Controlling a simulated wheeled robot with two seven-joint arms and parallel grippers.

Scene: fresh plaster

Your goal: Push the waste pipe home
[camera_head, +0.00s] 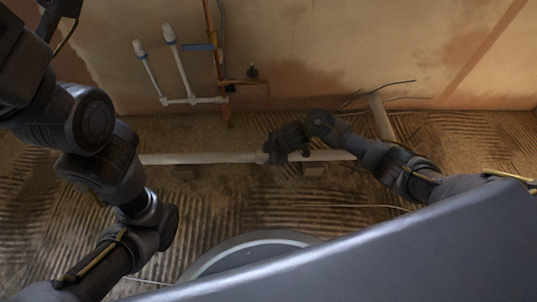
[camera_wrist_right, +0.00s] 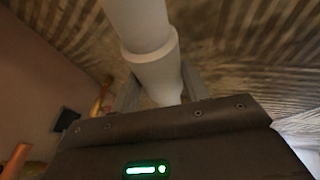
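The white waste pipe (camera_head: 205,158) lies level along the foot of the wall, over small blocks on the floor. A wider collar on it shows in the right wrist view (camera_wrist_right: 158,72). My right gripper (camera_head: 276,153) is at the pipe near the middle of the head view. In the right wrist view its fingers (camera_wrist_right: 158,92) stand close on both sides of the pipe, just at the collar, and look shut on it. My gripper hides part of the pipe, so I cannot tell how deep any joint sits. My left arm is raised at the left; its fingers do not show.
White supply pipes (camera_head: 194,100) and a copper pipe (camera_head: 217,45) with a valve (camera_head: 252,71) stand against the plaster wall. A pale upright pipe (camera_head: 381,118) and loose wires (camera_head: 385,92) are to the right. The ridged floor (camera_head: 240,205) in front is mostly clear.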

